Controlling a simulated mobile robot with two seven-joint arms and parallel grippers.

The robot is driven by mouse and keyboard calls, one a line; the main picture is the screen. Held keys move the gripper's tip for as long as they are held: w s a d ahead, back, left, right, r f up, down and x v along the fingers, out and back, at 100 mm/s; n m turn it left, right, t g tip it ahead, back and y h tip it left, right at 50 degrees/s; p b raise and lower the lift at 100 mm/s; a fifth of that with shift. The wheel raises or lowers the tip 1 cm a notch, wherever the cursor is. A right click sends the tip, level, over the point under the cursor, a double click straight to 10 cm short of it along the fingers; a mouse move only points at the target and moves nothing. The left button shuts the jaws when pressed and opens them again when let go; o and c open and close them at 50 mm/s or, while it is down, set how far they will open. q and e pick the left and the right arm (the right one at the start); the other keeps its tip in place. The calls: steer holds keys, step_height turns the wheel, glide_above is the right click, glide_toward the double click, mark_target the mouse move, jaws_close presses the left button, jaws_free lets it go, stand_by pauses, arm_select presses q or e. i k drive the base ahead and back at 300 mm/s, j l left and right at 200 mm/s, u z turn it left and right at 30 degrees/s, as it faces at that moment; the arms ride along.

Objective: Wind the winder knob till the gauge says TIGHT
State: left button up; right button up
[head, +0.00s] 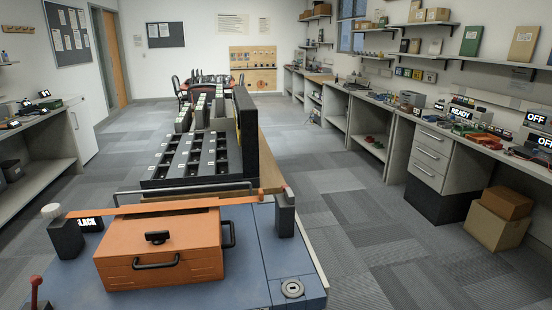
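The winder knob (51,211), white and ribbed, sits on top of a dark block (66,239) at the left edge of the blue table. An orange strap (170,205) runs from the block across to the right, passing over an orange case (160,255) towards a dark post (285,215). Neither of my grippers is in view.
The blue table (245,270) holds the case, a red-knobbed lever (36,290) at front left and a round metal fitting (292,288) at front right. A black slotted rack (195,160) stands behind. Grey floor (350,230) lies open to the right, before workbenches.

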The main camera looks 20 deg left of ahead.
mark_target(53, 210)
steer(key=k+j, duration=0.1)
steer(key=j, duration=1)
steer(key=k+j, duration=0.15)
steer(key=j, duration=0.35)
steer(key=k+j, duration=0.1)
steer(key=j, duration=0.45)
steer(key=k+j, duration=0.1)
steer(key=j, duration=0.45)
steer(key=i, duration=0.4)
